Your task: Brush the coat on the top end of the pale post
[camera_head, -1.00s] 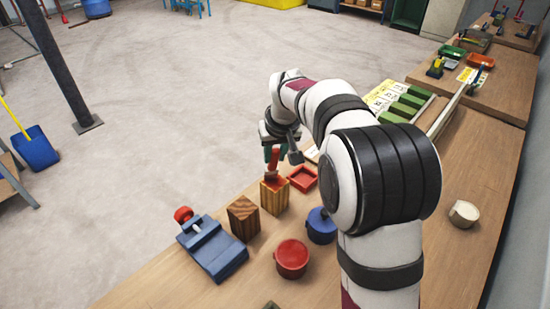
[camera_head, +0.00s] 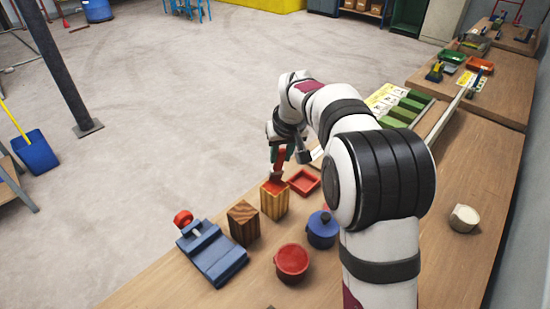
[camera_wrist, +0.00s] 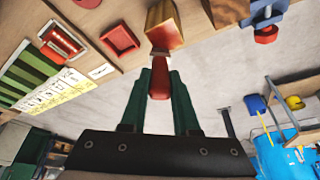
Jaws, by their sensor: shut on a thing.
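The pale post (camera_head: 274,206) stands upright on the bench, a striped square block. Its top end looks red-orange; in the wrist view the post (camera_wrist: 160,14) shows the same reddish end. My gripper (camera_wrist: 161,78) has green fingers shut on a red-handled brush (camera_wrist: 159,86). In the head view the brush (camera_head: 280,161) points down, with its bristle end at the top of the post. Whether the bristles touch it is hard to tell. My gripper (camera_head: 279,152) is partly hidden behind my arm in the head view.
A dark post (camera_head: 243,223) stands left of the pale one, beside a blue vise (camera_head: 215,255). A red square tray (camera_head: 304,181) lies behind right. A red pot (camera_head: 291,263) and blue pot (camera_head: 322,231) stand in front. A cream cup (camera_head: 463,218) is far right.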

